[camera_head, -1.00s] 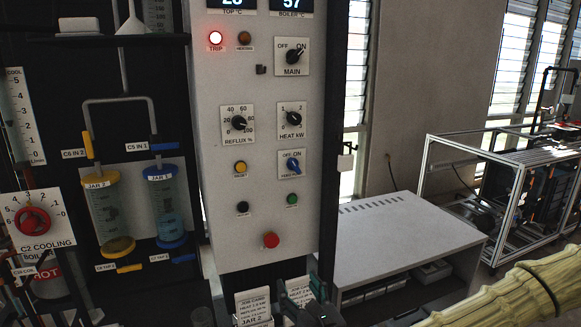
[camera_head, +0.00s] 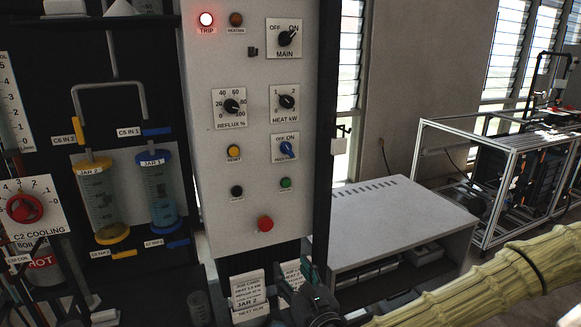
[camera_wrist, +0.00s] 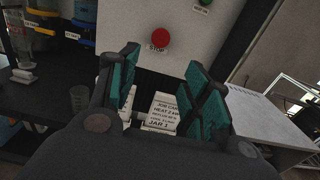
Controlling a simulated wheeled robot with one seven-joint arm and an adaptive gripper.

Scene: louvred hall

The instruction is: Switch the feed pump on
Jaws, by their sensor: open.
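The feed pump switch is a blue knob (camera_head: 286,148) on a small OFF/ON plate, on the right of the white control panel (camera_head: 215,175). Its label is blurred, and I cannot tell for sure which way the knob points. My gripper (camera_head: 298,283) is open and empty, low in front of the panel's bottom edge, well below the switch. In the wrist view, its teal-padded fingers (camera_wrist: 163,75) stand apart, with printed cards (camera_wrist: 160,112) behind the gap. The feed pump switch is not in the wrist view.
A red stop button (camera_head: 265,224) is just above my gripper, also seen in the wrist view (camera_wrist: 159,38). The TRIP lamp (camera_head: 206,19) glows. The MAIN knob (camera_head: 285,38) points towards ON. Glass jars (camera_head: 104,200) stand left; a grey cabinet (camera_head: 400,220) stands right.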

